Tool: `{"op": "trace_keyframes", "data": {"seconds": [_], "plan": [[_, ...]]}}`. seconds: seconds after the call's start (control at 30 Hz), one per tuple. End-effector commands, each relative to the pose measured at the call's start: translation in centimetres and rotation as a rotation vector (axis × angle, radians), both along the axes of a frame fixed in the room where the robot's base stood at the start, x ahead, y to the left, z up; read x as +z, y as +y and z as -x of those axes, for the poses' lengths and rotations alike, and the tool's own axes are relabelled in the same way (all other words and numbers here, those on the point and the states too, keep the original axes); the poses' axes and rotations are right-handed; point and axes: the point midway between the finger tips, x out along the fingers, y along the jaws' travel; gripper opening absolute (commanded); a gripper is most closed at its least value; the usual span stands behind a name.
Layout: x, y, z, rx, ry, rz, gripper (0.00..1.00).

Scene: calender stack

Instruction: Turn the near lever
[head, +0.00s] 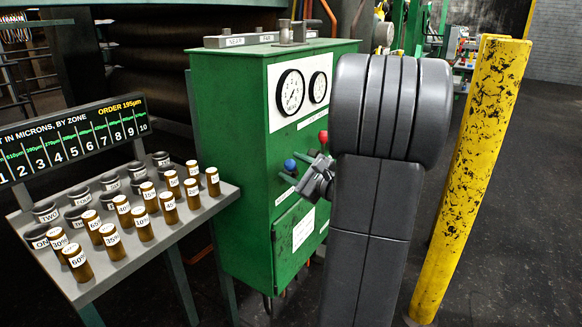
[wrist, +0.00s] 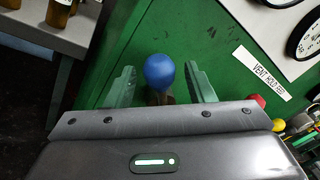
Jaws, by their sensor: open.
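The near lever shows as a blue knob (head: 290,165) on the front of the green cabinet (head: 232,150). In the wrist view the blue knob (wrist: 159,71) sits between the two fingers of my gripper (wrist: 160,80), with a gap on each side. The fingers are apart and hold nothing. In the head view my gripper (head: 298,168) is at the blue knob, coming from the right. The lever's shaft is mostly hidden below the knob. A red knob (head: 323,136) is farther along the cabinet; it also shows in the wrist view (wrist: 258,100).
A tray (head: 95,285) of labelled brown and black cylinders stands at the left, under a zone display (head: 75,138). Dials (head: 291,92) and a label plate are on the cabinet. A yellow post (head: 470,170) stands at the right. A yellow knob (wrist: 278,125) is beyond the red one.

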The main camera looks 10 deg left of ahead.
Motion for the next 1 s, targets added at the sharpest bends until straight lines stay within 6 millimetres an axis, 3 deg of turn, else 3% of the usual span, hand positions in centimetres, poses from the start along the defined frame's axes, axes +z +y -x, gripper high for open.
{"op": "trace_keyframes", "data": {"seconds": [0.13, 0.43, 0.47, 0.7, 1.0], "plan": [[-0.01, 0.99, -0.60, 0.002, 0.000, 0.000, 0.49], [-0.01, 1.20, -0.77, 0.001, 0.000, 0.001, 0.49], [-0.01, 1.20, -0.77, 0.001, 0.000, 0.001, 0.47], [-0.01, 1.18, -0.76, 0.001, 0.000, 0.001, 0.00], [0.24, 1.13, -0.87, 0.001, 0.018, -0.006, 0.00]]}}
